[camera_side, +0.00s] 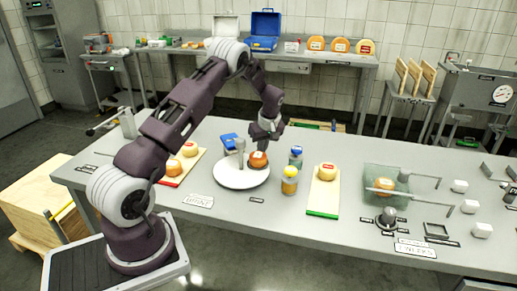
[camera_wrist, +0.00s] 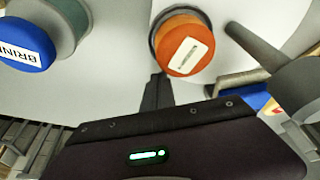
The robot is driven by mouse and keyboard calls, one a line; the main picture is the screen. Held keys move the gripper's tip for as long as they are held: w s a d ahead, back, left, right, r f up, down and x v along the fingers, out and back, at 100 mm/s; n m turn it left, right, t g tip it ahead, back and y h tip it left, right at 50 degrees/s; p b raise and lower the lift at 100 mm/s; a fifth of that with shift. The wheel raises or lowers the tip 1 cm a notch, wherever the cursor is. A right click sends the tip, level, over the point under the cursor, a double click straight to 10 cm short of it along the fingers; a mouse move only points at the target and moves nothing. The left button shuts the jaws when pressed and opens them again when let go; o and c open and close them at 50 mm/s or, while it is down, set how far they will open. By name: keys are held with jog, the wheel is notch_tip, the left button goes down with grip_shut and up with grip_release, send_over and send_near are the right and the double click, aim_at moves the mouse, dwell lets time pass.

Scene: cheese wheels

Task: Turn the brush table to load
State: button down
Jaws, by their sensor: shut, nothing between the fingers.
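The brush table is a round white disc (camera_side: 232,181) on the grey bench. An orange cheese wheel (camera_side: 258,160) with a pale label sits on it; it also shows in the wrist view (camera_wrist: 186,44). A grey upright post (camera_side: 240,153) stands on or beside the disc; a dark grey bar (camera_wrist: 255,50) shows right of the cheese in the wrist view. My gripper (camera_side: 264,143) is above and close to the cheese, pointing down. In the wrist view its fingers (camera_wrist: 157,92) are together and empty, just below the cheese. I cannot tell whether they touch anything.
A blue-capped brine jar (camera_side: 295,157) and a yellow-capped jar (camera_side: 289,181) stand right of the disc. Boards with cheeses lie left (camera_side: 172,181) and right (camera_side: 323,205). A blue item (camera_side: 229,140) lies behind. A clear box (camera_side: 400,176) stands farther right. The bench front is mostly clear.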

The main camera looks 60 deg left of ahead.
jog(key=shift+w+d+m+t, duration=0.25)
jog(key=shift+d+m+t, duration=0.15)
jog(key=shift+d+m, duration=0.75)
jog(key=shift+w+d+m+t, duration=0.1)
jog(key=shift+d+m+t, duration=0.3)
jog(key=shift+d+m, duration=0.8)
jog(key=shift+s+d+m+t+h, duration=0.2)
jog(key=shift+d+m+h, duration=0.1)
jog(key=shift+d+m, duration=0.55)
jog(key=shift+s+d+m+t+h, duration=0.25)
jog(key=shift+d+m, duration=0.35)
jog(key=shift+m, duration=0.3)
jog(key=shift+d, duration=0.2)
jog(key=shift+w+a, duration=0.1)
